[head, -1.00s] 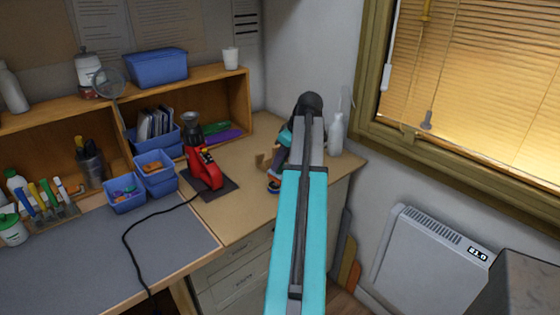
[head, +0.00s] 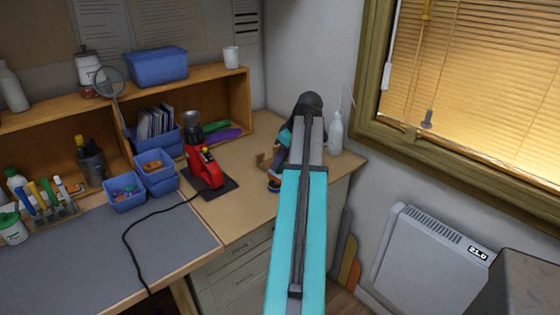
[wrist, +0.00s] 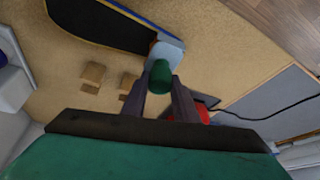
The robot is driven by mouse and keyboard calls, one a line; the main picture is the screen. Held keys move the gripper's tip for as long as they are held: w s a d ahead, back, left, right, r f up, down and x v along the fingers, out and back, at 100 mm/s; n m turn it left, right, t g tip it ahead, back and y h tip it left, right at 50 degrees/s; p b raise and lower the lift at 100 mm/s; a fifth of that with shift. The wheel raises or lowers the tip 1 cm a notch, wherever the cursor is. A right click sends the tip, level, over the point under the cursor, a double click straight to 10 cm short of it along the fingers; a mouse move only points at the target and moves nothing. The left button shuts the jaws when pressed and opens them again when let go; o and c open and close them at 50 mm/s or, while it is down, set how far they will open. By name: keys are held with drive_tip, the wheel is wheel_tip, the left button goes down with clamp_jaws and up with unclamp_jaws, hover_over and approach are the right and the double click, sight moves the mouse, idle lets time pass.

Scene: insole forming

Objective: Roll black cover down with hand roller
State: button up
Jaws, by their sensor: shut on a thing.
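In the wrist view my gripper (wrist: 159,88) is shut on the green handle of the hand roller (wrist: 160,76). The roller's pale grey-blue head (wrist: 170,53) shows just beyond the handle. It is at the near right end of the black cover (wrist: 95,22), touching or just above it; I cannot tell which. The cover lies on a long piece with blue and cream edges on the tan bench top (wrist: 215,60). In the head view my own arm hides the roller and most of the cover.
Small tan blocks (wrist: 93,73) lie beside the cover. A red device (head: 205,168) with a black cord stands left of my arm. Blue bins (head: 155,170) are further left. A white bottle (head: 335,133) stands by the wall, right of my arm.

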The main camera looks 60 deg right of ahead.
drive_tip(key=shift+s+f, duration=0.1)
drive_tip(key=shift+f, duration=0.65)
idle(3.0)
drive_tip(key=shift+d, duration=0.1)
drive_tip(key=shift+s+d, duration=0.3)
drive_tip(key=shift+d, duration=0.65)
drive_tip(key=shift+s+d, duration=0.25)
drive_tip(key=shift+d, duration=0.65)
drive_tip(key=shift+s+d+f, duration=0.1)
drive_tip(key=shift+s+d, duration=0.2)
drive_tip(key=shift+d, duration=0.65)
drive_tip(key=shift+s+d+f, duration=0.1)
drive_tip(key=shift+s+d, duration=0.15)
drive_tip(key=shift+d, duration=0.8)
drive_tip(key=shift+s+d, duration=0.3)
drive_tip(key=shift+d, duration=0.65)
drive_tip(key=shift+s+d, duration=0.25)
drive_tip(key=shift+d, duration=0.65)
